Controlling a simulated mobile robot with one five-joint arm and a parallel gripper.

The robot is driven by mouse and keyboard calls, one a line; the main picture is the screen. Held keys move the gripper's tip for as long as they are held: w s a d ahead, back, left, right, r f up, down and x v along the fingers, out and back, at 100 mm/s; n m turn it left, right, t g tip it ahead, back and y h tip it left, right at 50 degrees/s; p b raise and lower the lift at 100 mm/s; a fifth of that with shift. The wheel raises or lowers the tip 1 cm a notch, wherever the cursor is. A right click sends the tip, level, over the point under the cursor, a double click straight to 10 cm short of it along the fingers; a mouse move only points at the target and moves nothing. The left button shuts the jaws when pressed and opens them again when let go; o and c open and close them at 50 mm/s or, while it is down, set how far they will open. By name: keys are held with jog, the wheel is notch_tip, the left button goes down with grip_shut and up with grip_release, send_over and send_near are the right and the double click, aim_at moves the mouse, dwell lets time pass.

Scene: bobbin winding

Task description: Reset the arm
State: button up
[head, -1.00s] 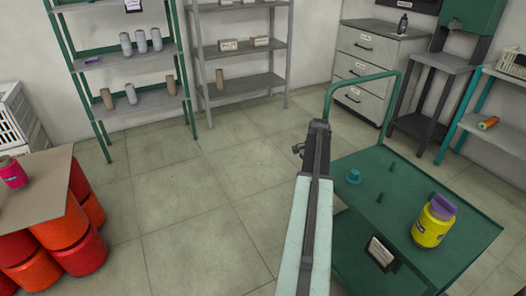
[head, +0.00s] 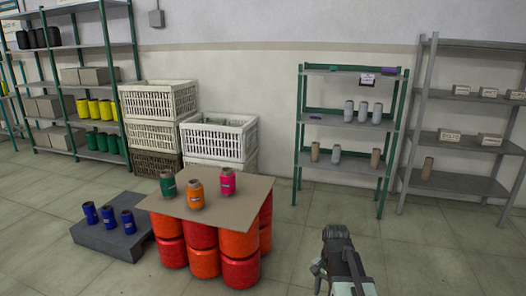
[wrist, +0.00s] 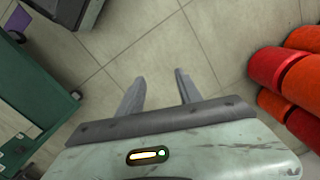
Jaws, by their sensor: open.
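My gripper (wrist: 158,90) is open in the wrist view. Its two grey fingers are apart, with only bare floor tiles between and beyond them. Nothing is held. In the head view my arm shows at the bottom, right of centre, above the floor. The fingers cannot be made out clearly there.
A board (head: 166,205) on red drums (head: 203,262) carries green, orange and pink bobbins. Left of it, a low grey platform (head: 105,243) holds blue bobbins. Crates (head: 212,139) and shelves (head: 340,126) stand behind. A green cart (wrist: 60,105) is left in the wrist view.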

jog(key=s+a+n, duration=0.6)
jog(key=n, duration=0.2)
notch_tip(320, 180, up, 25)
jog(key=p, duration=2.5)
jog(key=shift+w+a, duration=0.2)
jog(key=shift+a, duration=0.05)
jog(key=shift+r, duration=0.1)
jog(key=shift+c, duration=0.6)
jog(key=shift+d, duration=0.1)
